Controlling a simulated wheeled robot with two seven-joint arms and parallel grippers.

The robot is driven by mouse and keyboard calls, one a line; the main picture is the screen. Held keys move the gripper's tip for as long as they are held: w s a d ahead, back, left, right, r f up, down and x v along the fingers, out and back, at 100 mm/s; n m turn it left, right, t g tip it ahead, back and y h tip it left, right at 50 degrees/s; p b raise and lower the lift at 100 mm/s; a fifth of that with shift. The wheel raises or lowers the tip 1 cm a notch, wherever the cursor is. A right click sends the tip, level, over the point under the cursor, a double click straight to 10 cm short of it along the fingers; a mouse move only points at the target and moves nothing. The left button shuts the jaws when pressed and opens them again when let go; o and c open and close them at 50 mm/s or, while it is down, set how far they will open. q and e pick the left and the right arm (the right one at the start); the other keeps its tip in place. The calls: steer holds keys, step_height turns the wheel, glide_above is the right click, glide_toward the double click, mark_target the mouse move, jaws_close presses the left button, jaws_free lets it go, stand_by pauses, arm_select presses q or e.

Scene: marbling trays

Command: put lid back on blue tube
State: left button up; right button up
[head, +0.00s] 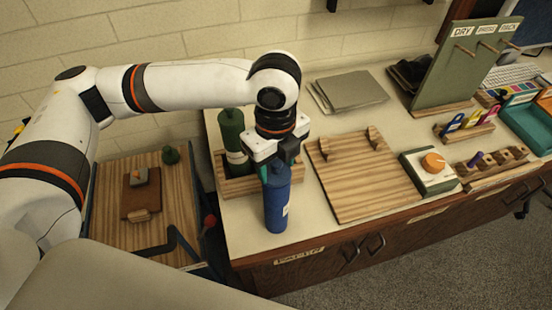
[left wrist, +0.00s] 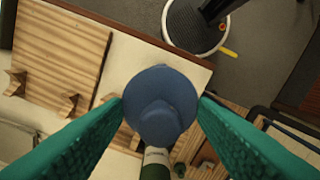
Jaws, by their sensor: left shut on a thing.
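The blue tube (head: 276,205) is upright in front of the wooden rack, near the counter's front edge, with a pale label on its side. I cannot tell whether its base touches the counter. My left gripper (head: 277,164) points down at its top. In the left wrist view, the green fingers close on the sides of a round blue top with a raised middle, which looks like the lid (left wrist: 160,95). It hides the tube below, so I cannot see the seating of its rim. My right gripper is not in view.
A green tube (head: 232,135) stands in the wooden rack (head: 240,187) behind. A wooden board (head: 365,190) lies to the right, with an orange-knobbed box (head: 432,166) beyond.

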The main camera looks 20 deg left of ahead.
arm_select(q)
steer(key=p, duration=0.3)
steer(key=shift+f, duration=0.15)
stand_by(2.8)
steer(key=o, duration=1.5)
step_height(320, 180, up, 5)
steer(key=p, duration=0.5)
steer(key=shift+f, duration=0.1)
steer(key=shift+r+p, duration=0.6)
steer(key=shift+r, duration=0.55)
